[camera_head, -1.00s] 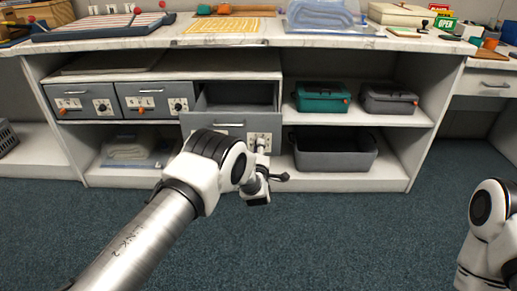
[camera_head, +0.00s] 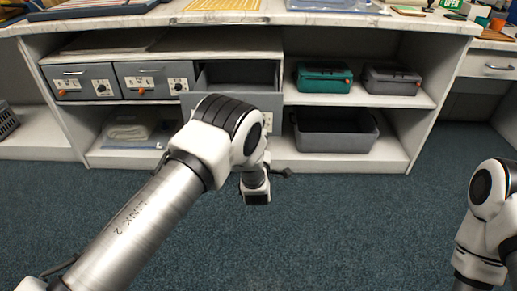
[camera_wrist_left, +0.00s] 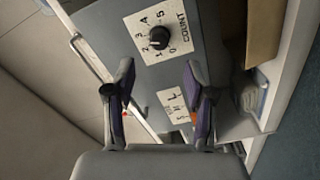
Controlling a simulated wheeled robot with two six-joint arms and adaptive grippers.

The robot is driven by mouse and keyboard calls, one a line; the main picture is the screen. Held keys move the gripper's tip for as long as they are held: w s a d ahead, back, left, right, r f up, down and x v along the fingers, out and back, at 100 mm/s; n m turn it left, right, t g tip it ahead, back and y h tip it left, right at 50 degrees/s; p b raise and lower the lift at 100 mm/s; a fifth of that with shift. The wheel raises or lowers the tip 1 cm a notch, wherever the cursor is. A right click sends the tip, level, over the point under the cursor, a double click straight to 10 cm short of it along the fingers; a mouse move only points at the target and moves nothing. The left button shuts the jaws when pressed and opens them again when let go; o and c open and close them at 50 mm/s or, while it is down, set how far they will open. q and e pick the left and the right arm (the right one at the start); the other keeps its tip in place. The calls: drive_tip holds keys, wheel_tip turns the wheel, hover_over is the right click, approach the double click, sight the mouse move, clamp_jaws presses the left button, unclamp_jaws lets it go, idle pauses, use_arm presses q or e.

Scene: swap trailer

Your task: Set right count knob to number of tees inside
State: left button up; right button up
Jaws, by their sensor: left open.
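The right drawer (camera_head: 238,76) is pulled open under the counter; its interior looks grey, its floor is hidden, and no tees show. My left arm covers most of its front. In the left wrist view, a black count knob (camera_wrist_left: 159,38) sits on a white plate numbered 0 to 5; its pointer direction is too small to tell. A second white plate (camera_wrist_left: 172,101) marked S, M, L lies beside it, partly behind a finger. My left gripper (camera_wrist_left: 160,75) is open and empty, apart from the knob, its fingers facing the drawer front. My right gripper is out of view.
Two closed drawers (camera_head: 84,82) stand left of the open one. A teal box (camera_head: 323,78) and a grey box (camera_head: 391,80) sit on the right shelf, above an open grey bin (camera_head: 335,132). The carpet (camera_head: 340,220) in front is clear.

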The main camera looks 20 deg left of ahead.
use_arm(q)
drive_tip(key=v, duration=0.5)
